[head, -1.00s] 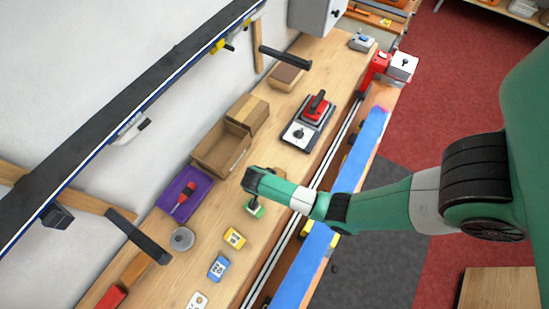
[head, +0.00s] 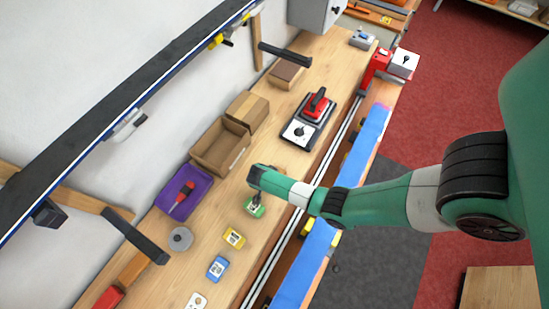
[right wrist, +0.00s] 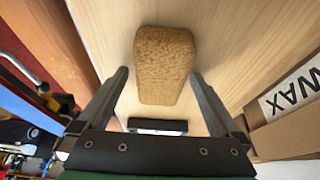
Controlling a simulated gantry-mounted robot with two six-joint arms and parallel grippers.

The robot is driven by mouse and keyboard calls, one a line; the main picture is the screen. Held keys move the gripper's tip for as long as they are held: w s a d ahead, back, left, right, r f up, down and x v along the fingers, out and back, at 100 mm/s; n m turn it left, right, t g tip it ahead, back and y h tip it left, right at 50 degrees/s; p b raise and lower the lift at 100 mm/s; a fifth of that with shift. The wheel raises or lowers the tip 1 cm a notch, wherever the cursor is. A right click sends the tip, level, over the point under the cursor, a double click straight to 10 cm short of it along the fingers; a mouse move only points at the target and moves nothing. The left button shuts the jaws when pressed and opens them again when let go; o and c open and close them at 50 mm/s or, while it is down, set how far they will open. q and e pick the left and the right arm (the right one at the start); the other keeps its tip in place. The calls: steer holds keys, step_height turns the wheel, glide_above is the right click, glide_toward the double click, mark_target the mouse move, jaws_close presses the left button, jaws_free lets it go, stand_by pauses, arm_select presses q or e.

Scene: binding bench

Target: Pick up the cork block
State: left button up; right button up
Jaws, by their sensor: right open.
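The cork block (right wrist: 165,62) is a speckled tan block with rounded edges on the pale wood bench in the right wrist view. My right gripper (right wrist: 159,76) is open, with one finger on each side of the block's outline. The block lies between and beyond the fingertips. I cannot tell whether the fingers touch it. In the head view my right gripper (head: 254,198) points down over the bench beside a small green labelled item (head: 254,210). The cork block is not visible there, apparently hidden by my right arm. My left gripper is not in view.
A cardboard box marked WAX (right wrist: 290,108) stands close on the right in the wrist view. The head view shows an open carton (head: 205,160), a purple tray (head: 205,190), a grey disc (head: 180,239), and yellow (head: 234,238) and blue (head: 218,267) items.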

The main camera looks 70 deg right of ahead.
steer(key=shift+f, duration=0.15)
steer(key=shift+c, duration=0.2)
steer(key=c, duration=1.3)
steer(key=r, duration=0.1)
steer(key=r+p, duration=0.1)
steer(key=r, duration=0.1)
steer(key=s+r+p, duration=0.1)
steer(key=r, duration=0.1)
steer(key=shift+r, duration=0.2)
steer(key=s+r, duration=0.2)
steer(key=s, duration=0.2)
steer(key=s+a+r+p, duration=0.1)
steer(key=s+r, duration=0.2)
steer(key=s, duration=0.1)
steer(key=s+a+r+p, duration=0.1)
steer(key=s+r, duration=0.2)
steer(key=s, duration=0.2)
steer(key=shift+a, duration=0.2)
steer(key=shift+w, duration=0.1)
